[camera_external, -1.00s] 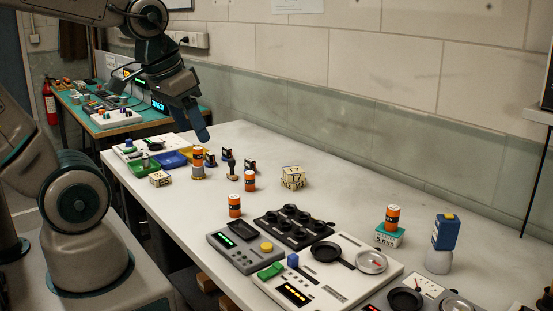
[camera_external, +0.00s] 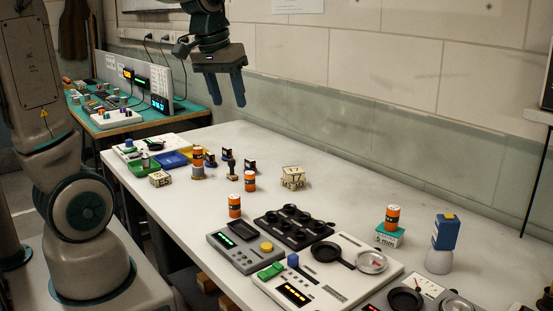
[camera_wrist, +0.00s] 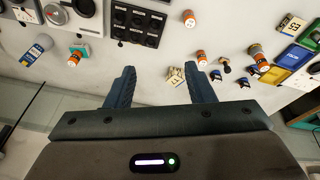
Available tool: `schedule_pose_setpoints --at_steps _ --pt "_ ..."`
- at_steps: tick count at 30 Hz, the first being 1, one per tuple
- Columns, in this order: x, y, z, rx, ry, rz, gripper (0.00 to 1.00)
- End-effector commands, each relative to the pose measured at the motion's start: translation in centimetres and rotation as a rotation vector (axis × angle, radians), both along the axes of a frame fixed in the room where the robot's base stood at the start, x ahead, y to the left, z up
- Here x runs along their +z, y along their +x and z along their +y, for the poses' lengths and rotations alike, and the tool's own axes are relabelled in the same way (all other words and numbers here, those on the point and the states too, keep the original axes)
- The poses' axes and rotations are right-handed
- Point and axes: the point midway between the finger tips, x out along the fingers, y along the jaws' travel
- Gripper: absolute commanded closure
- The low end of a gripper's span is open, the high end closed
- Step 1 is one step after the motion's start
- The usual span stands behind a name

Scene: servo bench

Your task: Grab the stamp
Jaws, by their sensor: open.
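A small dark object with a knobbed handle, which looks like the stamp (camera_external: 231,165), stands upright on the white bench among batteries and small dark blocks. It also shows in the wrist view (camera_wrist: 226,66), right of my fingers. My gripper (camera_external: 231,97) hangs high above the bench, fingers pointing down, well apart from the stamp. In the wrist view my gripper (camera_wrist: 161,80) has its fingers wide apart with nothing between them. A cream numbered block (camera_wrist: 176,76) shows close to the right finger, but lies on the bench below.
Green (camera_external: 144,166) and blue (camera_external: 172,159) trays lie to the left. Consoles and a black socket rack (camera_external: 293,227) fill the front. The bench's back strip is clear.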

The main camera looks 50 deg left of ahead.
Motion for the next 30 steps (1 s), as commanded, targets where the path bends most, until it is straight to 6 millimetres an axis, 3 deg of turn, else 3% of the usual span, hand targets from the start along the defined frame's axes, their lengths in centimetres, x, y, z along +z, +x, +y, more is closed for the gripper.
schedule_pose_setpoints --at_steps 1,6,15,24,30 --pt "-0.5 1.8 1.3 0.047 -0.01 0.017 0.51" --pt "-1.6 6.7 5.7 0.196 -0.039 0.06 0.51" --pt "-6.3 13.8 14.9 0.453 -0.079 0.134 0.51" --pt "-13.5 17.7 24.4 0.69 -0.11 0.203 0.51" --pt "-16.7 18.4 28.0 0.778 -0.119 0.227 0.51"
